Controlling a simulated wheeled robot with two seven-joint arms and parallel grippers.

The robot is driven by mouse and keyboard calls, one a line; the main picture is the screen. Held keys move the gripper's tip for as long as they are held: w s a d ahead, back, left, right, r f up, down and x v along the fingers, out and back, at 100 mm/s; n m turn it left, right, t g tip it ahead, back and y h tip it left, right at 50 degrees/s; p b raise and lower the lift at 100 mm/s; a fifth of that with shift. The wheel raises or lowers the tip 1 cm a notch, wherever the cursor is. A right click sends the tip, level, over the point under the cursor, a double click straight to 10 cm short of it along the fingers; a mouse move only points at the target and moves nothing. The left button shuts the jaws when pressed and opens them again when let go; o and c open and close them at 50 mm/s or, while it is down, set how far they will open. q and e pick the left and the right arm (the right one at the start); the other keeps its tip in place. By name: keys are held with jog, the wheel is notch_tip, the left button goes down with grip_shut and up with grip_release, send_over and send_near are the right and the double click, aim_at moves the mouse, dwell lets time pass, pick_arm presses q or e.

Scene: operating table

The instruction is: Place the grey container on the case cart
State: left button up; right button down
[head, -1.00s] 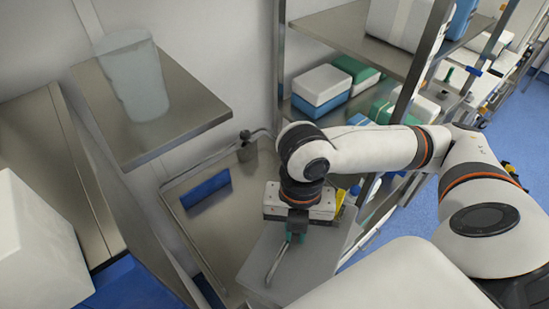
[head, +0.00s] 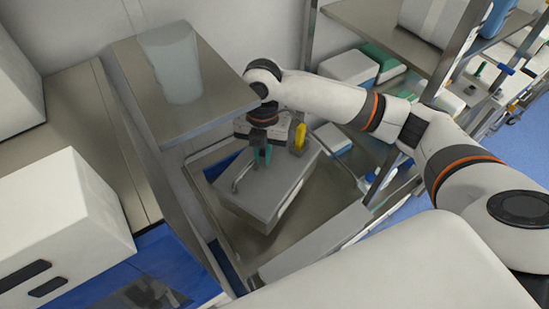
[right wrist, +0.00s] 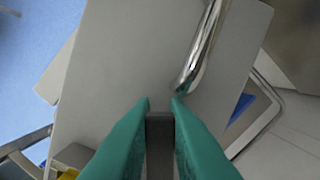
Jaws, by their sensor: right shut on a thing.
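The grey container (head: 283,180) is a flat-topped box with a metal handle (head: 241,173) on its lid. It is tilted in the head view, over a steel surface with a raised rim (head: 318,228); I cannot tell whether it touches that surface. My right gripper (head: 262,158), with teal fingers, is shut on the container at its handle side. In the right wrist view the teal fingertips (right wrist: 160,104) meet in front of the grey lid (right wrist: 135,55), by the handle's near end; the exact grip is hidden. No part is clearly identifiable as the case cart. My left gripper is not in view.
A steel shelf (head: 205,105) with a translucent bin (head: 170,62) stands close to the left of my right gripper. A white box (head: 65,215) stands at the left. Racks with white boxes (head: 348,67) stand at the right. A blue item shows partly beside the container.

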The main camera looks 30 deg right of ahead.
aim_at(259, 165)
jog(key=shift+w+a+r, duration=0.15)
jog(key=shift+w, duration=0.85)
jog(key=shift+f+p, duration=0.8)
jog(key=shift+f, duration=0.75)
notch_tip(259, 165, down, 2)
jog(key=shift+s+f+p, duration=0.1)
jog(key=shift+f+p, duration=0.15)
jog(key=shift+p, duration=0.35)
jog(key=shift+f+p, duration=0.35)
jog(key=shift+w+f, duration=0.25)
jog(key=shift+f, duration=0.15)
jog(key=c, duration=1.4)
grip_release()
jog(key=shift+s+f, duration=0.1)
jog(key=shift+f, duration=0.05)
